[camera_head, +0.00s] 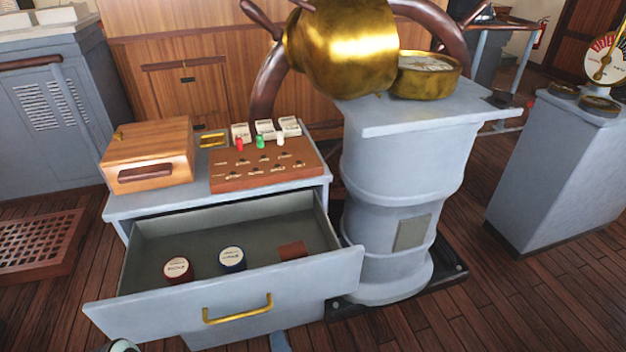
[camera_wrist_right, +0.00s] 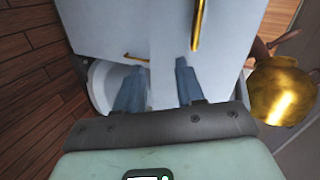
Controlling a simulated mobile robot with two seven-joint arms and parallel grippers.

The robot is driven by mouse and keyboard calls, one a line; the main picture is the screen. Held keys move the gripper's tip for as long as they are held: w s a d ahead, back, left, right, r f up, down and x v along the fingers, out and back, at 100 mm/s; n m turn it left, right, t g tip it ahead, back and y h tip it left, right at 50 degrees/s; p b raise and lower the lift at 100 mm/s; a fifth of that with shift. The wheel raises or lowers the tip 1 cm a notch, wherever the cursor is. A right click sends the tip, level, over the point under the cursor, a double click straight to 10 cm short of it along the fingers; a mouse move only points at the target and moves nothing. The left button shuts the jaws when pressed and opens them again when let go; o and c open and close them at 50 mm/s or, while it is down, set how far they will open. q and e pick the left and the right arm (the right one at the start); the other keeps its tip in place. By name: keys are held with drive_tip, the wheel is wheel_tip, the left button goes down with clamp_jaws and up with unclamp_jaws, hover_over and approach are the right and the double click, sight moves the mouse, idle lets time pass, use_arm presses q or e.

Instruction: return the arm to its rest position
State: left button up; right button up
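My right gripper (camera_wrist_right: 158,75) shows in the right wrist view with its two blue-grey fingers apart and nothing between them. Pale grey panels with brass handles (camera_wrist_right: 198,24) lie beyond the fingertips. In the head view only a small blue-grey part of it (camera_head: 279,342) shows at the bottom edge, in front of the open drawer (camera_head: 222,313). The rest of the right arm is out of the picture. A pale rounded part of my own body shows at the bottom left edge. My left gripper is not seen.
The open drawer holds a red tin (camera_head: 178,270), a blue tin (camera_head: 232,259) and a brown block (camera_head: 292,250). A wooden box (camera_head: 150,155) and a switch board (camera_head: 262,172) stand on the cabinet. The grey pedestal (camera_head: 395,180) rises to the right. Floor (camera_head: 520,310) is clear at lower right.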

drive_tip(key=s+d+f+n+g+h+p, duration=0.1)
drive_tip(key=s+d+f+n+g+p, duration=0.1)
drive_tip(key=d+f+n+g+p, duration=0.25)
drive_tip(key=s+d+f+n+g+p, duration=0.1)
drive_tip(key=s+d+f+g+p, duration=0.2)
drive_tip(key=d+f+p, duration=0.4)
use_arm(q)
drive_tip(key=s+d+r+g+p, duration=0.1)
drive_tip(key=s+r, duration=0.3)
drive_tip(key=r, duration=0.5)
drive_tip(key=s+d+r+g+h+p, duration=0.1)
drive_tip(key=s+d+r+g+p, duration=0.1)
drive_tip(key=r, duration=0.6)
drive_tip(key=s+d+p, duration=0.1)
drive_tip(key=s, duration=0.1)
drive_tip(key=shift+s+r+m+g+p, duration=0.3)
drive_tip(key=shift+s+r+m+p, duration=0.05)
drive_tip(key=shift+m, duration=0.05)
use_arm(e)
drive_tip(key=s+d+f+n+g, duration=0.1)
drive_tip(key=s+d+f+g, duration=0.1)
drive_tip(key=s, duration=0.5)
drive_tip(key=s+d+f+n+g, duration=0.2)
drive_tip(key=s+d+f+g, duration=0.1)
drive_tip(key=s, duration=0.5)
drive_tip(key=shift+d+g+y, duration=0.3)
drive_tip(key=shift+d+g, duration=0.45)
drive_tip(key=shift+d, duration=0.1)
